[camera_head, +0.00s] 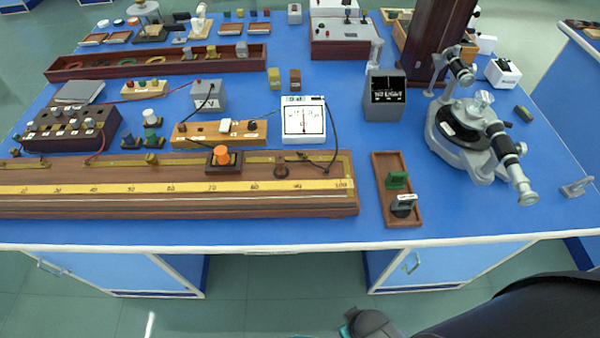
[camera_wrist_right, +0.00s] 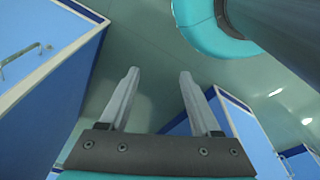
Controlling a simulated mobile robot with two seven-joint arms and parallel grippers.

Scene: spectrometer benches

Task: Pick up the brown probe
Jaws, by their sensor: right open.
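No thing in view is plainly marked as the brown probe. On the long wooden metre bench (camera_head: 180,205) in the head view sits a dark brown block with an orange knob (camera_head: 222,157). To its right a small dark brown piece (camera_head: 281,170) rests on the same bench. I cannot tell whether either is the probe. My right gripper (camera_wrist_right: 159,74) is open and empty in the right wrist view, over the floor and away from the tabletop things. My right arm shows at the lower right of the head view, before the table's front edge. My left gripper is not in view.
A white meter (camera_head: 303,122) with dark leads stands behind the bench. A small wooden tray (camera_head: 381,170) with green and dark pieces lies to its right. A grey spectrometer (camera_head: 470,140) stands further right. The blue tabletop (camera_head: 300,232) is clear along its front edge.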

